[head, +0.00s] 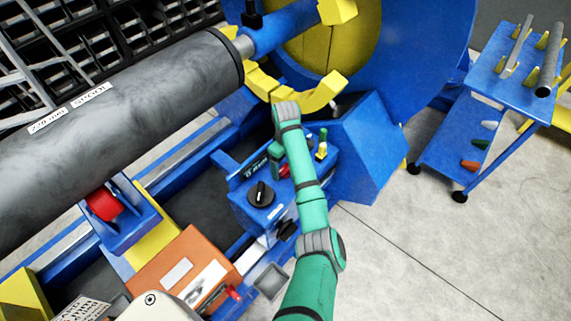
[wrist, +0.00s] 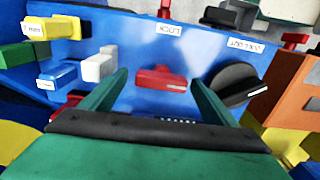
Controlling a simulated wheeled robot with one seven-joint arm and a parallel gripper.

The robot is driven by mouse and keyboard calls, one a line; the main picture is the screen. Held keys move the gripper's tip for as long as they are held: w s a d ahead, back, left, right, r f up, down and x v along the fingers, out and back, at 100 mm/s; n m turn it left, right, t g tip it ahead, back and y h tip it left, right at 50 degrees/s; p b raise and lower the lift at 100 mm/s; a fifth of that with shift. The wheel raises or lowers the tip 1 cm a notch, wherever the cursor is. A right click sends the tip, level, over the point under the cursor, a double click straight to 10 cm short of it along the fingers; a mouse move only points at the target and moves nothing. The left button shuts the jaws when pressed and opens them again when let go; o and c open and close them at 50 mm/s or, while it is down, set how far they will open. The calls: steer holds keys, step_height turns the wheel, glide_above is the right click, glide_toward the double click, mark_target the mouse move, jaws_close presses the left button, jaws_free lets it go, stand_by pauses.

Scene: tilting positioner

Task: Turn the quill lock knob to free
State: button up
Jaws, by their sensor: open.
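A blue control panel (wrist: 130,50) faces my wrist camera. A red knob (wrist: 160,78) sits on it under a small white label that seems to read LOCK, upside down in this view; it looks like the quill lock knob. My gripper (wrist: 160,82) is open, its two green fingers standing apart on either side of the red knob, with gaps visible. I cannot tell whether the fingertips reach the knob's depth. A larger black knob (wrist: 236,85) with a white mark is just right of the right finger. In the head view my arm partly hides the panel (head: 240,207).
A yellow control (wrist: 52,27), white blocks (wrist: 96,66) and a blue button (wrist: 58,75) crowd the panel's left side. An orange box (head: 184,265) lies nearby. A long grey cylinder (head: 120,110) and blue positioner (head: 425,60) stand behind. Floor at right is clear before a blue cart (head: 505,75).

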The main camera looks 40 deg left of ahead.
steer(key=shift+s+a+r, duration=0.15)
steer(key=shift+a+r, duration=0.05)
steer(key=shift+r, duration=0.3)
step_height(320, 180, up, 10)
steer(key=shift+d, duration=0.2)
steer(key=shift+w+f, duration=0.1)
steer(key=shift+w, duration=0.1)
